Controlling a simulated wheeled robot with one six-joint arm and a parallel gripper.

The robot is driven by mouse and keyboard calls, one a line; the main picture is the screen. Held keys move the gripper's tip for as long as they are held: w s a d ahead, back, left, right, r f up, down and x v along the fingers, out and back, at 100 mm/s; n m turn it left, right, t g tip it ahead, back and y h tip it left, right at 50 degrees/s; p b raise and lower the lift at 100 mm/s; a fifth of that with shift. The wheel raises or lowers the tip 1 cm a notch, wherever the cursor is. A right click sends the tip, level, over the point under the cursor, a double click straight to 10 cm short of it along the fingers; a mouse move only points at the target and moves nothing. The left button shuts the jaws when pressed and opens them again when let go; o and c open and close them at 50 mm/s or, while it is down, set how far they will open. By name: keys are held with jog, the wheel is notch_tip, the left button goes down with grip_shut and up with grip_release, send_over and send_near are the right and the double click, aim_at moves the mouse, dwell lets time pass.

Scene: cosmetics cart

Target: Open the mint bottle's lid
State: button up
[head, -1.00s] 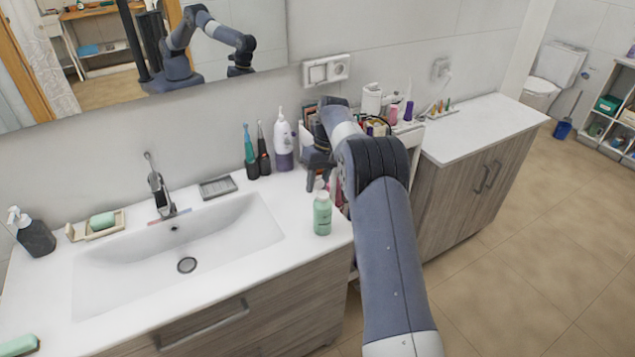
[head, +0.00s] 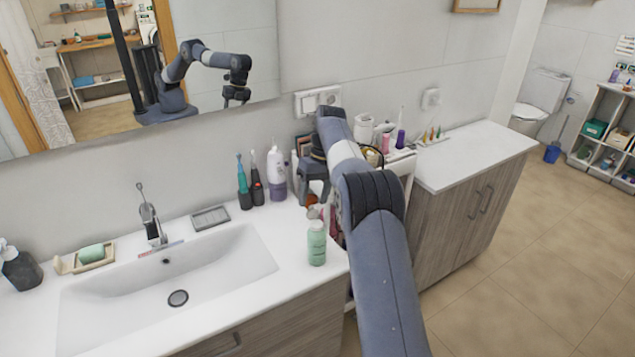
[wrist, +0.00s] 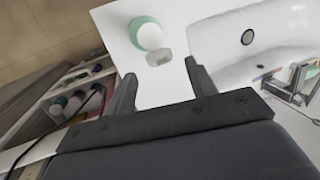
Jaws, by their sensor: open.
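The mint bottle (head: 317,246) stands upright on the white counter, right of the sink and near the counter's front right corner. My gripper (head: 313,194) is behind and above the bottle in the head view, pointing down. In the wrist view my gripper (wrist: 160,76) has its two fingers wide apart, with nothing between them. The bottle is apart from the fingers. The arm partly hides the gripper's right side in the head view.
Two toothbrushes (head: 257,186) and a white-purple bottle (head: 276,175) stand left of my gripper. The cart (head: 404,160) with cosmetics is partly behind my arm. The sink (head: 165,285) lies left of the bottle.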

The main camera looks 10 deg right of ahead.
aim_at(312, 207)
jog(key=shift+p+v, duration=0.4)
jog(key=shift+v, duration=2.3)
jog(key=shift+d, duration=0.1)
jog(key=shift+f, duration=0.1)
jog(key=shift+x, duration=5.25)
